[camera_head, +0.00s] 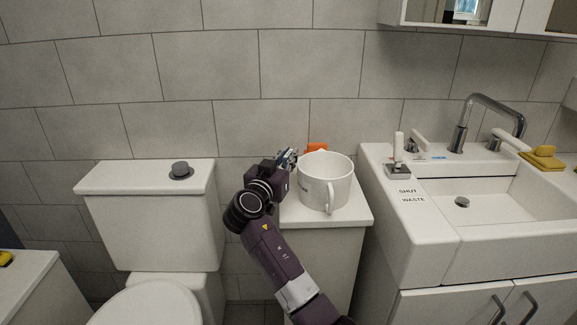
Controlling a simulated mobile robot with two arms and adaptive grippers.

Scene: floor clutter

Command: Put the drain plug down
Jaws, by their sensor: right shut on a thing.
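My right gripper (289,157) is over the back left part of a narrow white cabinet top, beside the left rim of a big white pot. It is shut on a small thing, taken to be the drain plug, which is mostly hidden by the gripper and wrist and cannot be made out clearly. The arm comes up from the bottom of the view. My left gripper is out of view.
The white pot (326,181) stands on the cabinet (353,214), with an orange thing (317,147) behind it. A dark grey round knob (180,169) sits on the toilet tank lid (112,180). The sink (500,206) is at right, with a white-handled item (398,165) on its left ledge.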

